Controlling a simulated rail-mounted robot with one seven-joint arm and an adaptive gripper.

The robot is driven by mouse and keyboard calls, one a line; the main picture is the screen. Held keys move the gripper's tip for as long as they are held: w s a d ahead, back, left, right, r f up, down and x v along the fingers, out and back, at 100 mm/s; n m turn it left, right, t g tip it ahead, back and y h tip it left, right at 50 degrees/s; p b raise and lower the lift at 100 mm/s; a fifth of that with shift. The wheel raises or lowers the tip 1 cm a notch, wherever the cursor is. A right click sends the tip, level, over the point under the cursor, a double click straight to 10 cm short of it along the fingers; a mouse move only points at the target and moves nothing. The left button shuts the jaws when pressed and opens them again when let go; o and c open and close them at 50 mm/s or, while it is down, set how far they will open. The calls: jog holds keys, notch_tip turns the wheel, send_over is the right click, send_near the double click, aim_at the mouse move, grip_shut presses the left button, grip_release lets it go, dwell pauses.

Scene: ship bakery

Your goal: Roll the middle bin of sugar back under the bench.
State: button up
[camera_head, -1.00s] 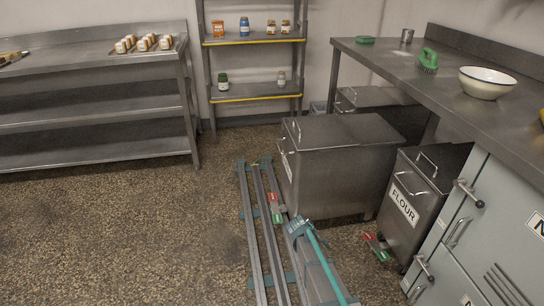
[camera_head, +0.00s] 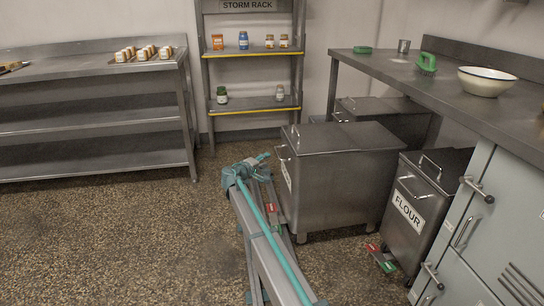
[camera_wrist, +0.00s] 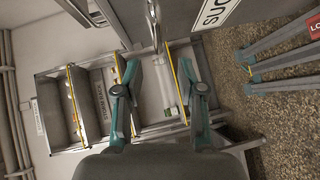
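The middle bin (camera_head: 342,180) is a grey steel box with a hinged lid. It stands out on the floor in front of the bench, left of the flour bin. Its label shows "SUG" (camera_wrist: 216,11) in the wrist view; in the head view the label is too oblique to read. A bar handle (camera_wrist: 154,24) on its front shows beyond my fingertips. My gripper (camera_head: 262,161) is in front of the bin's handle side, at the handle's height. In the wrist view my gripper (camera_wrist: 160,66) is open, with nothing clearly between its fingers. Contact with the handle cannot be told.
The steel bench (camera_head: 455,88) runs along the right, with a bowl and brush on it. The flour bin (camera_head: 422,200) and a rear bin (camera_head: 395,110) flank the middle bin. Red-green pedals (camera_head: 380,258) lie low. A storm rack (camera_head: 250,54) stands behind. Floor at left is clear.

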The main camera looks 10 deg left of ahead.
aim_at(277, 153)
jog(key=b+x, duration=0.3)
jog(key=x, duration=0.8)
jog(key=shift+a+r, duration=0.15)
grip_shut()
